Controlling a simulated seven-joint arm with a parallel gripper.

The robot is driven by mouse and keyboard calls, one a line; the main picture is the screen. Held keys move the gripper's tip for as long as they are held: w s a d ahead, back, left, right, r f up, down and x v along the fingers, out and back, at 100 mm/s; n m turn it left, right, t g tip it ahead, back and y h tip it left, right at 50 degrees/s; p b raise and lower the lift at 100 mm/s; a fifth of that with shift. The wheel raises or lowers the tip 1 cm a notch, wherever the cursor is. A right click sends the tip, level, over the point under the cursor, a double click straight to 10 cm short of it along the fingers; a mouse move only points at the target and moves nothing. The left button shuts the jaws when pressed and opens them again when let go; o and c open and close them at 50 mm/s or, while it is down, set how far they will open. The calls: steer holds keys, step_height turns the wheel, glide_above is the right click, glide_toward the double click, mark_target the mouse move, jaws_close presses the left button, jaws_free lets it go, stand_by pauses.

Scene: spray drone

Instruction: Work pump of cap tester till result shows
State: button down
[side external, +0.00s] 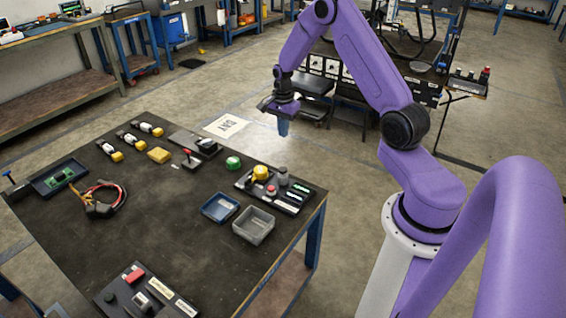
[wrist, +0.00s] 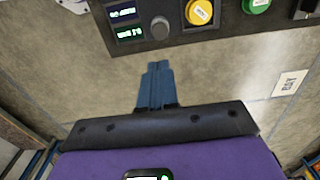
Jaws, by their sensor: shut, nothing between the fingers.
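The cap tester (side external: 272,205) is a dark base near the right edge of the table. It carries a yellow round cap (side external: 260,172), a red knob (side external: 271,191), a grey cylinder (side external: 283,176) and two small lit displays (side external: 300,186). In the wrist view its panel spans the top, with the displays (wrist: 122,13), grey round part (wrist: 160,27) and yellow cap (wrist: 199,12). The display text is too small to read surely. The red knob is not visible there. My gripper (side external: 283,128) is shut and empty, raised beyond the tester; its blue fingers (wrist: 157,68) appear apart from the panel.
A green cap (side external: 233,162) sits beside the tester. A blue tray (side external: 220,208) and a grey tray (side external: 253,225) lie in front. A red-handled device (side external: 190,160) and a yellow block (side external: 159,155) stand farther left. The middle of the table (side external: 165,220) is clear.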

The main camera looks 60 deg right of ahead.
mark_target(283, 169)
steer(key=shift+f, duration=0.1)
step_height(283, 169, down, 14)
steer(key=shift+r, duration=0.1)
stand_by(0.8)
steer(key=shift+f, duration=1.05)
step_height(283, 169, up, 14)
steer(key=shift+r, duration=0.15)
stand_by(0.3)
stand_by(0.8)
